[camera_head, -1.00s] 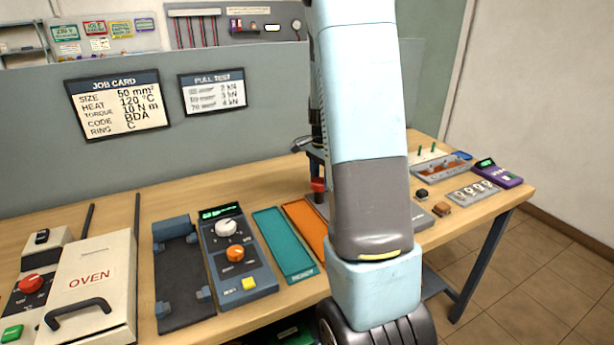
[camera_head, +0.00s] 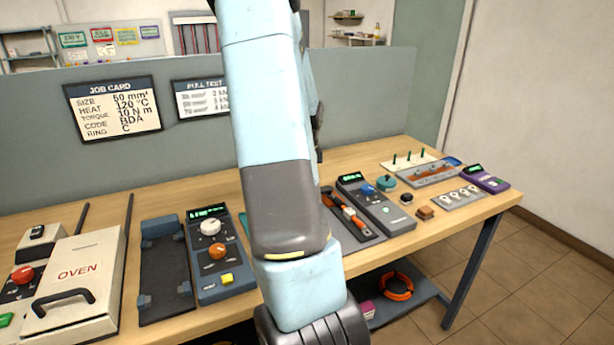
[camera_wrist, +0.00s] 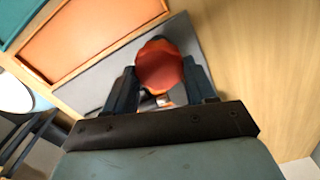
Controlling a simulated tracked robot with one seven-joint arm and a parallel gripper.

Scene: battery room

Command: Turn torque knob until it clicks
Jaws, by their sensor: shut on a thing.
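In the wrist view my gripper (camera_wrist: 161,84) has its two dark fingers closed on a rounded red-orange thing (camera_wrist: 160,66), seen end-on. It looks like a knob or handle end; I cannot tell whether it is the torque knob. Below it is a grey mat (camera_wrist: 112,66). In the head view the gripper is hidden behind my arm. An orange and black tool (camera_head: 350,215) lies on the grey mat there. A blue-grey device (camera_head: 388,217) with a lit display and a blue knob (camera_head: 368,190) stands just right of it.
A control box (camera_head: 220,289) with white and orange knobs stands left of my arm, next to a dark cradle (camera_head: 166,282) and an oven (camera_head: 75,290). The job card (camera_head: 113,108) reads torque 10 N m. Connector trays (camera_head: 457,200) stand at the bench's right end.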

